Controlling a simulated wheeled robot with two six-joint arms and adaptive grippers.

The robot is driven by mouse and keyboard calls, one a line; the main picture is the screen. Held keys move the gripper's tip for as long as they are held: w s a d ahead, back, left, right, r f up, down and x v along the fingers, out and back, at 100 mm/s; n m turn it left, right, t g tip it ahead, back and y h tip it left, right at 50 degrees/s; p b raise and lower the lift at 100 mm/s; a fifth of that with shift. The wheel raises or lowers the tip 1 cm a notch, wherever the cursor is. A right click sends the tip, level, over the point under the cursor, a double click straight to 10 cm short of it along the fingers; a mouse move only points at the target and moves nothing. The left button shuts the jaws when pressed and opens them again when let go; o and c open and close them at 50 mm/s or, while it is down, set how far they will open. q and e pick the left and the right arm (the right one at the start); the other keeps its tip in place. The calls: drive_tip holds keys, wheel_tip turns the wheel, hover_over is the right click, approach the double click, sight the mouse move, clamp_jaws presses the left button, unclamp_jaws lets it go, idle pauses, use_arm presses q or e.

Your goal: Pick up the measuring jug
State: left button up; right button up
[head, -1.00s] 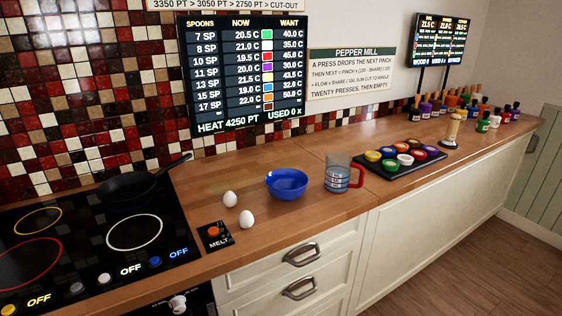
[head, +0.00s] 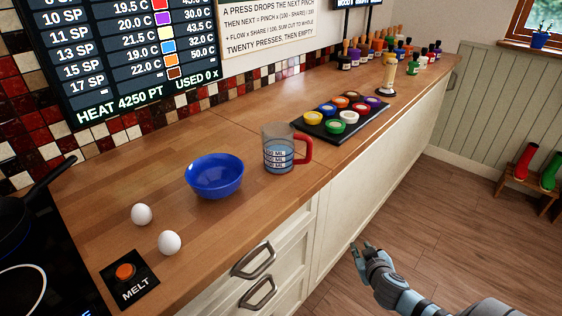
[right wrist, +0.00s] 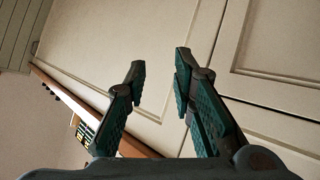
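The measuring jug (head: 278,152) is clear with a red handle and printed volume marks. It stands upright on the wooden counter, right of a blue bowl, handle to the right. Bluish contents show in its lower part. My right gripper (head: 360,248) is in front of the cabinets, below counter height and right of the jug, apart from it. In the right wrist view its two fingers (right wrist: 158,75) are spread with nothing between them, facing the cream cabinet front. My left gripper is in neither current view.
The blue bowl (head: 214,176), two eggs (head: 169,243) and a melt button (head: 125,272) lie left of the jug. A black tray (head: 350,131) of colored pots is close on its right. The counter edge and drawer handles (head: 253,260) face me.

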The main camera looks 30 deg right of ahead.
drive_tip(key=w+a+r+t+b, duration=0.1)
drive_tip(key=w+r+t, duration=0.15)
drive_tip(key=r, duration=0.35)
drive_tip(key=w+a+r+t, duration=0.1)
drive_tip(key=w+a+r, duration=0.15)
drive_tip(key=r, duration=0.35)
drive_tip(key=t+y+b, duration=0.2)
drive_tip(key=t, duration=0.2)
approach(310, 153)
drive_tip(key=shift+m, duration=0.3)
drive_tip(key=b+x, duration=0.1)
drive_tip(key=x, duration=0.9)
drive_tip(key=shift+w+d+r, duration=0.1)
drive_tip(key=shift+w, duration=0.05)
drive_tip(key=shift+w+d, duration=0.1)
drive_tip(key=shift+w, duration=0.3)
use_arm(q)
drive_tip(key=shift+a+f, duration=0.1)
drive_tip(key=shift+f, duration=2.5)
use_arm(e)
drive_tip(key=shift+s, duration=0.1)
clamp_jaws()
